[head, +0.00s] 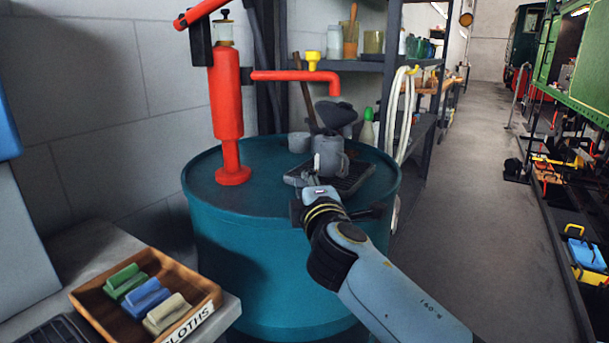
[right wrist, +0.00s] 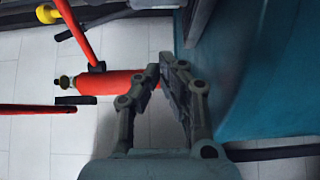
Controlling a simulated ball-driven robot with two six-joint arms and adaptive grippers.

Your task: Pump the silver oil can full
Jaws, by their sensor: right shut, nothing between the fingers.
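The silver oil can (head: 328,148), a grey can with a side handle, stands on a dark grid tray (head: 352,184) on top of the teal drum (head: 280,250). The red hand pump (head: 226,100) rises from the drum, its pipe bending down over the can's area. A dark grey funnel-like piece (head: 337,112) shows between outlet and can. My right gripper (head: 317,174) is shut and empty, just in front of the can; contact cannot be told. In the right wrist view its fingers (right wrist: 160,76) meet, with the red pump (right wrist: 100,82) behind. My left gripper is not in view.
A small grey cup (head: 299,142) stands left of the can. A wooden cloth tray (head: 75,296) lies front left. Shelves with jars (head: 373,42) stand behind.

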